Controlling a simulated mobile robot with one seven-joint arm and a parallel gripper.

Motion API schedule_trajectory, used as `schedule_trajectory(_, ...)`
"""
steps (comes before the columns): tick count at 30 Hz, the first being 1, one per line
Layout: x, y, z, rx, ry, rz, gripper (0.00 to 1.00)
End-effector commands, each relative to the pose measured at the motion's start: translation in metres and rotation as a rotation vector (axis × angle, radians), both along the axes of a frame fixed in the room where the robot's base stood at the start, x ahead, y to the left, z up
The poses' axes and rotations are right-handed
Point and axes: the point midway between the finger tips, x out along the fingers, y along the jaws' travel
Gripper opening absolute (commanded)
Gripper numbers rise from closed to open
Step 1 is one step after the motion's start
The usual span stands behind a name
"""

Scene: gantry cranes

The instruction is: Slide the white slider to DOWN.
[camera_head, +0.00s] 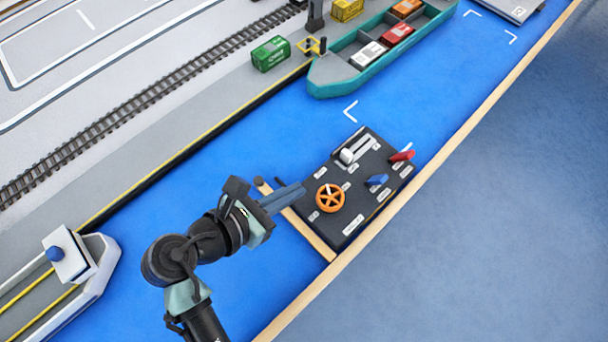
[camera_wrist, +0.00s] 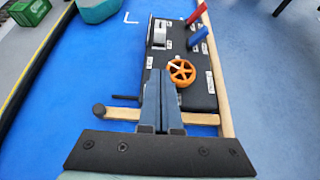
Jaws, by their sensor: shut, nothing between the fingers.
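The white slider (camera_head: 347,155) sits in a slot near the far left corner of the dark control panel (camera_head: 357,211). It also shows at the top of the panel in the wrist view (camera_wrist: 159,38). Labels beside it are too small to read. My gripper (camera_head: 302,189) is shut and empty, at the panel's near left edge, apart from the slider. In the wrist view my gripper's fingers (camera_wrist: 160,76) point toward the panel, left of the orange wheel.
The panel also carries an orange wheel (camera_head: 330,198), a blue lever (camera_head: 377,180) and a red lever (camera_head: 402,156). A wooden bar (camera_head: 315,237) runs along its near side. A wooden rail (camera_head: 430,157) borders the blue surface. A teal ship (camera_head: 335,74) with containers lies beyond.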

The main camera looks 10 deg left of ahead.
Motion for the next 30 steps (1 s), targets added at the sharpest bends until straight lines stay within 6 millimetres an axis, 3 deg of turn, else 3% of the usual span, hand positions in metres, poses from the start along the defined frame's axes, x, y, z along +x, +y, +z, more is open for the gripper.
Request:
schedule_trajectory(12, 0.061, -0.044, -0.044, 0.005, -0.003, -0.003, 0.00)
schedule_trajectory(16, 0.078, -0.056, -0.042, 0.008, -0.005, -0.004, 0.00)
schedule_trajectory(21, 0.090, -0.064, -0.042, 0.008, -0.003, -0.001, 0.00)
schedule_trajectory(30, 0.093, -0.066, -0.042, 0.008, -0.003, 0.000, 0.00)
